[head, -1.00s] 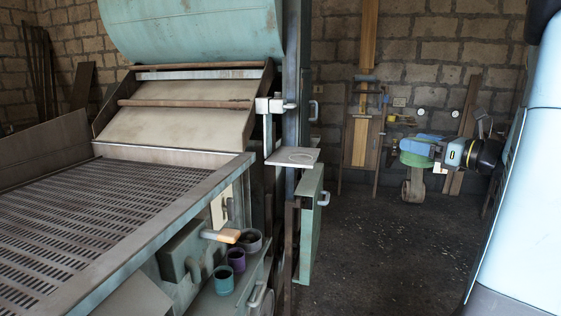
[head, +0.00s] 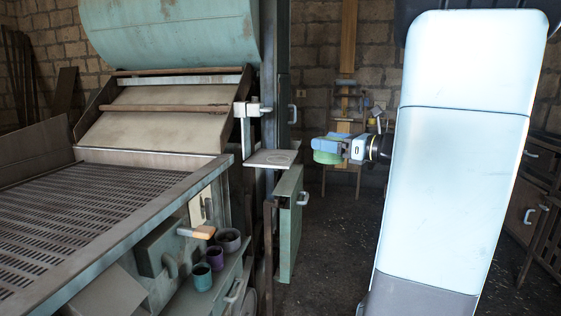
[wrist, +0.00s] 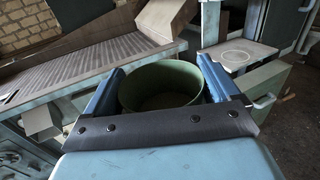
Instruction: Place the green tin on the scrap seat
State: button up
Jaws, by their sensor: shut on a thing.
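The green tin (head: 326,157) is held in my gripper (head: 333,143), to the right of the belt machine and clear of it. In the wrist view the green tin (wrist: 160,98) is open-topped, looks empty, and sits between the two blue fingers of my gripper (wrist: 163,72). A small pale plate with a ring mark (head: 270,158), seemingly the scrap seat, juts from the machine's post, left of the tin. The plate also shows in the wrist view (wrist: 228,64), to the right of and beyond the tin. Nothing stands on it.
A teal tin (head: 202,278), a purple tin (head: 215,258) and a grey tin (head: 229,240) stand on a low shelf. A green door with a handle (head: 288,225) hangs below the plate. A bracket (head: 252,110) sticks out above it. The floor (head: 335,240) right of the door is clear.

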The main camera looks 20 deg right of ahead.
aim_at(278, 159)
jog(key=u, duration=0.1)
jog(key=i, duration=1)
jog(key=z, duration=0.1)
